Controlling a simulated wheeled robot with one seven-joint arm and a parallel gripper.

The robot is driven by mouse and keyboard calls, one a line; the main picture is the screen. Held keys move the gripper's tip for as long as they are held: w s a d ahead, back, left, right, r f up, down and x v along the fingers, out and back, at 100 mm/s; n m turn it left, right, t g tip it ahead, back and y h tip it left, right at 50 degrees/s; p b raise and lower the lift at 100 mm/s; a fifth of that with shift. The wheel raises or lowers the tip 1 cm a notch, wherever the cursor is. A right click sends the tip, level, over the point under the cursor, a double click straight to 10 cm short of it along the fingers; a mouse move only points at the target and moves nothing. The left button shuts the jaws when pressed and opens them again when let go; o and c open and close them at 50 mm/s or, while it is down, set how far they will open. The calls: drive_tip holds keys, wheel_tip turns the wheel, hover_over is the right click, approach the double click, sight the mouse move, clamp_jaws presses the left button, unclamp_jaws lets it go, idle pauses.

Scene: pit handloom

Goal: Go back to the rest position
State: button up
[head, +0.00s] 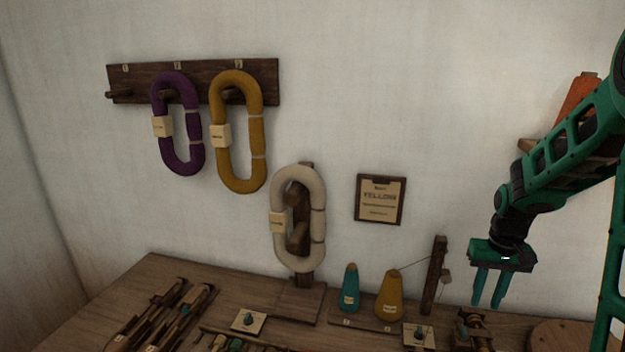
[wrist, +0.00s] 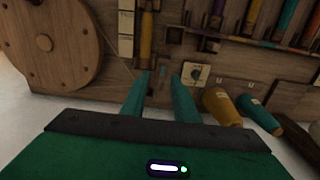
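My gripper (head: 490,288) is raised over the right part of the workbench, with its two green fingers pointing down. The fingers are apart and nothing shows between them. In the wrist view my gripper (wrist: 160,90) also has a clear gap between its fingertips, with the bench top beyond. It touches nothing that I can see.
A purple skein (head: 177,125) and a yellow skein (head: 238,132) hang on the wall rack (head: 200,68). A cream skein (head: 298,218) hangs on a stand. A teal cone (head: 349,290), a yellow cone (head: 389,296) and a wooden post (head: 434,275) stand left of my gripper.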

drive_tip(key=s+a+r+m, duration=0.1)
drive_tip(key=s+r, duration=0.3)
drive_tip(key=s, duration=0.9)
drive_tip(key=s+a+r+m, duration=0.2)
drive_tip(key=s+r, duration=0.3)
drive_tip(key=s, duration=0.7)
drive_tip(key=shift+s, duration=0.4)
drive_tip(key=shift+w+f, duration=0.2)
drive_tip(key=shift+w, duration=0.45)
